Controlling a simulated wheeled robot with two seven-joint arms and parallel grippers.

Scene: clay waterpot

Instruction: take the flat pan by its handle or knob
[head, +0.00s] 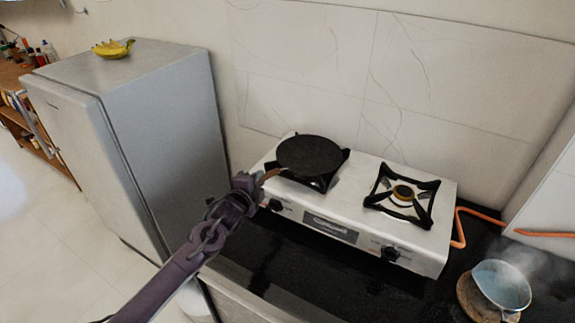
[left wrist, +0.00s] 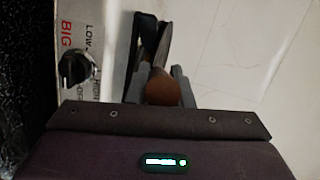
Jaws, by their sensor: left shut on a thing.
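The flat pan (head: 311,155) is a dark round disc lying on the left burner of the stove, its brown handle (head: 270,175) pointing to the front left. My left gripper (head: 254,184) is at the handle's end and shut on it. In the left wrist view the handle's rounded brown end (left wrist: 163,89) sits between the two grey fingers, with the dark pan edge (left wrist: 163,45) beyond it. My right gripper is in neither view.
The silver two-burner stove (head: 318,226) stands on a black counter, its right burner (head: 403,193) empty. A grey fridge (head: 160,110) with bananas (head: 113,48) on top stands at left. A metal pot (head: 502,284) and an orange hose (head: 459,228) are at right.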

